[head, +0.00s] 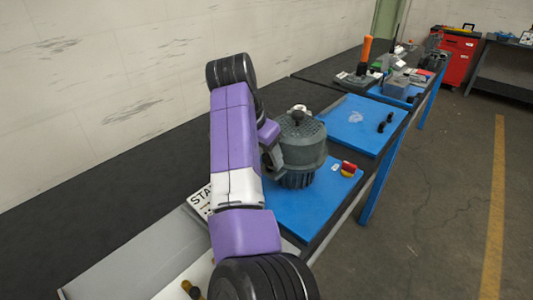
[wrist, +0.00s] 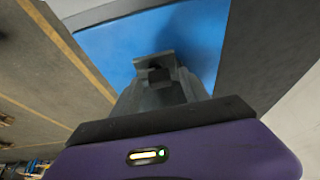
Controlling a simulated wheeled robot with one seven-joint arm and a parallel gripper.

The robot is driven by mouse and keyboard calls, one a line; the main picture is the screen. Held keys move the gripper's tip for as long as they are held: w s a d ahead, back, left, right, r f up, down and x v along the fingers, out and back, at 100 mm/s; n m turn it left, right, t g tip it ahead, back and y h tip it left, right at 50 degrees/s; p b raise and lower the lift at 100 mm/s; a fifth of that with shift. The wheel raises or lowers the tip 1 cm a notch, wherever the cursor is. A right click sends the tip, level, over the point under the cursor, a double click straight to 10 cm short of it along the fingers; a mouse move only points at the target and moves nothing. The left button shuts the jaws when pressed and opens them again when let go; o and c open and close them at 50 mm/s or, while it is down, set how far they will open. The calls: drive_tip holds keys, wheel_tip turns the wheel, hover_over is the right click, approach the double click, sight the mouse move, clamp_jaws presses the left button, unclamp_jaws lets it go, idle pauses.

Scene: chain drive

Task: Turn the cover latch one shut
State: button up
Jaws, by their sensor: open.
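A dark grey round housing (head: 302,150) with a ribbed lower part and a black knob (head: 298,115) on top stands on a blue work surface (head: 290,212). I cannot make out cover latch one in either view. My gripper (head: 277,160) hangs at the left side of the housing, partly hidden by my purple arm. I cannot tell whether it touches the housing. In the wrist view my gripper (wrist: 155,70) shows as grey fingers over a blue surface (wrist: 110,45). Its jaws are open, and no held object shows between them.
A sign (head: 200,201) lies left of my arm. Another blue surface (head: 350,122) with small black parts lies beyond. A tool with an orange handle (head: 365,52) stands farther back. The floor at right is clear.

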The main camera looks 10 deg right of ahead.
clamp_jaws()
